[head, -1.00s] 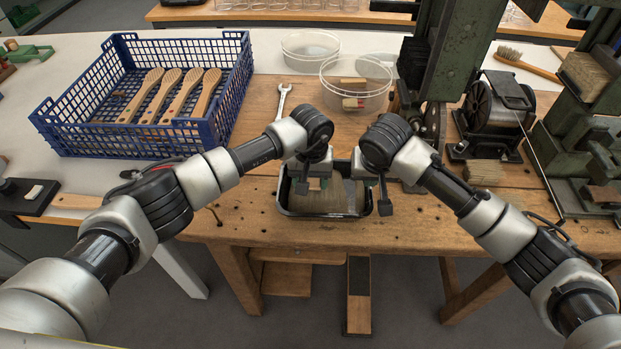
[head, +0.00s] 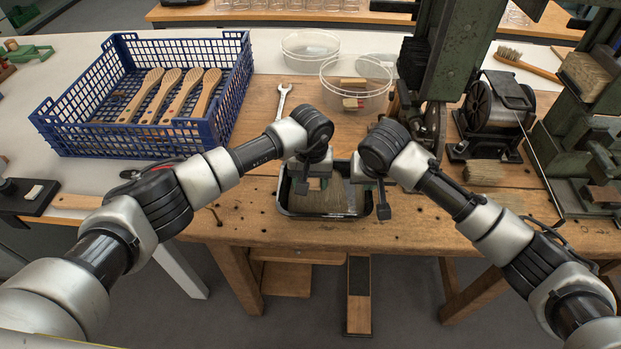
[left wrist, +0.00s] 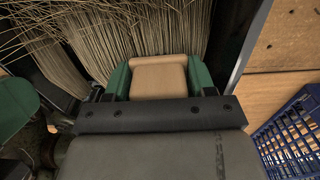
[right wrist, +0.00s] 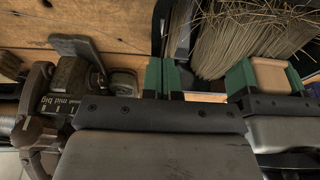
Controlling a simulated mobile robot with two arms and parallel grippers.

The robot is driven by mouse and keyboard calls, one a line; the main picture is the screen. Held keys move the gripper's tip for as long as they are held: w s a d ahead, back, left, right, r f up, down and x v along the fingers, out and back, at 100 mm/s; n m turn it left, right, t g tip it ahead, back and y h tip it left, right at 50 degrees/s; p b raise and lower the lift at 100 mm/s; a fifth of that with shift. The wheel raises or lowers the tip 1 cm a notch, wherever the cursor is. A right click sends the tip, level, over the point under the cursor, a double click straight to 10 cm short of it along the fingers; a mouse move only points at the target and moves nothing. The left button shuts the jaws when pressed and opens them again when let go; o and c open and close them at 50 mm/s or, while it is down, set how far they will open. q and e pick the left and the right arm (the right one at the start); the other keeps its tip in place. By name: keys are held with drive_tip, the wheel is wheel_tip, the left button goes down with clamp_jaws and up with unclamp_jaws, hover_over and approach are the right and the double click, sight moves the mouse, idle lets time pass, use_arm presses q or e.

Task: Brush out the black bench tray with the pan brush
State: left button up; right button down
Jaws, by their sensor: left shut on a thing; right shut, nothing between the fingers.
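The black bench tray (head: 326,214) sits at the bench's front edge, with pale loose fibres (head: 330,198) inside it. My left gripper (head: 314,184) is over its left part. In the left wrist view, its green fingers are shut on a tan wooden piece (left wrist: 160,75), with fibres just beyond. I cannot tell whether this piece is the pan brush's handle; any bristles on it are hidden. My right gripper (right wrist: 161,72) is shut and empty near the tray's right side. A wooden-handled brush (head: 527,63) lies at the back right.
A blue crate (head: 95,142) with several wooden brush backs stands at the left. A wrench (head: 283,100) and clear bowls (head: 355,98) lie behind the tray. A green machine (head: 455,55) and a dark motor-like unit (head: 495,108) stand at the right.

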sight(310, 204)
use_arm(q)
drive_tip(key=shift+f, duration=0.9)
drive_tip(key=shift+s+r, duration=0.1)
drive_tip(key=shift+s, duration=1.75)
drive_tip(key=shift+w+f, duration=0.2)
drive_tip(key=shift+w, duration=0.65)
drive_tip(key=shift+w+f, duration=0.15)
drive_tip(key=shift+w, duration=0.7)
use_arm(e)
drive_tip(key=shift+s, duration=0.15)
